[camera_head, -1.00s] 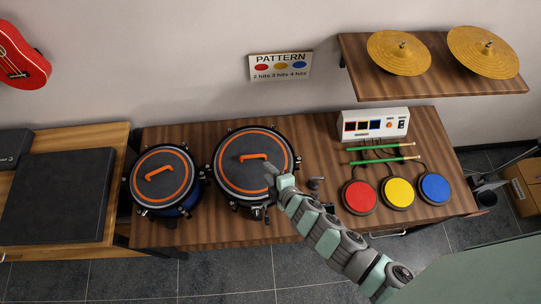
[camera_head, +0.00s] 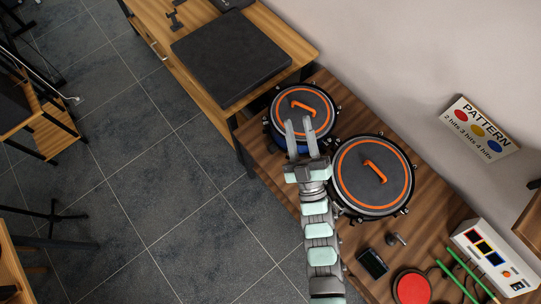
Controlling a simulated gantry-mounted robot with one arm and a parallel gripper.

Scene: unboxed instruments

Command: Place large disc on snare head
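A large dark disc (camera_head: 360,190) with an orange ring and an orange handle (camera_head: 375,170) lies flat over the top of the larger drum (camera_head: 350,214). A smaller disc (camera_head: 285,105) of the same look covers the smaller blue drum (camera_head: 272,135) beside it. The discs hide both drum heads. My gripper (camera_head: 299,121) is open, its two fingers apart with nothing seen between them. Its fingertips are over the near part of the smaller disc, below that disc's orange handle (camera_head: 303,107) in the picture. I cannot tell whether they touch the disc.
The wooden table (camera_head: 440,215) also holds a small black device (camera_head: 372,263), a red pad (camera_head: 411,288), green sticks (camera_head: 455,282) and a control box (camera_head: 493,258). A dark slab (camera_head: 232,55) lies on the neighbouring bench. The floor at left is largely clear.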

